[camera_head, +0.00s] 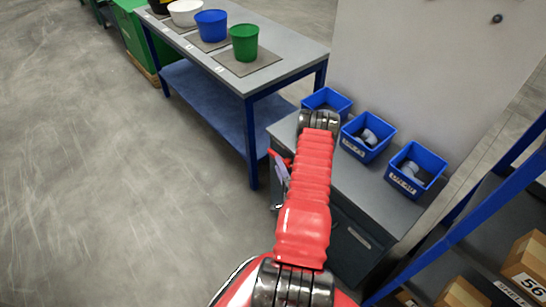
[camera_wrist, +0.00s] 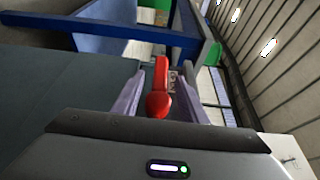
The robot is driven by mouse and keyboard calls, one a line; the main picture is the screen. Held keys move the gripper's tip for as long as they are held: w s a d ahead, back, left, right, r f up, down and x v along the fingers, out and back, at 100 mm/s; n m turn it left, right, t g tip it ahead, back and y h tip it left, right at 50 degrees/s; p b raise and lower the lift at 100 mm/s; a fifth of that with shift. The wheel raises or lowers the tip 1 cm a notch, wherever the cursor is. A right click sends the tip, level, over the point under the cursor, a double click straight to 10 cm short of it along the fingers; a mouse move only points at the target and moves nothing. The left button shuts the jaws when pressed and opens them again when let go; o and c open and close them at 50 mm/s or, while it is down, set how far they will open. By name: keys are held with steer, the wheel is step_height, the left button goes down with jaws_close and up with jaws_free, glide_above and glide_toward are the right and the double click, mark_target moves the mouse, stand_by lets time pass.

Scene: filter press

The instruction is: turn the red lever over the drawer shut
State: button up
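The red lever (camera_wrist: 158,92) shows in the wrist view between the two pale purple fingers of my gripper (camera_wrist: 160,80), with its rounded end toward me. The fingers are apart, with a gap visible on each side of the lever. In the head view, a small bit of red, likely the lever (camera_head: 273,153), shows by the near left end of the grey cabinet (camera_head: 375,197). My gripper (camera_head: 281,170) is beside it, mostly hidden behind my red arm. The cabinet's dark front (camera_head: 345,250) has a pale handle (camera_head: 359,237). Which drawer the lever covers is hidden.
Blue bins (camera_head: 366,137) with grey parts stand on the cabinet. A blue-legged bench (camera_head: 290,60) with coloured buckets is behind and left. A blue-framed shelf (camera_head: 490,205) with boxes is at right. The floor (camera_head: 120,190) at left is clear.

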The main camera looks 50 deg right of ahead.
mark_target(274, 155)
steer(key=x, duration=0.7)
steer(key=shift+c, duration=0.6)
steer(key=shift+f, duration=0.1)
jaws_close()
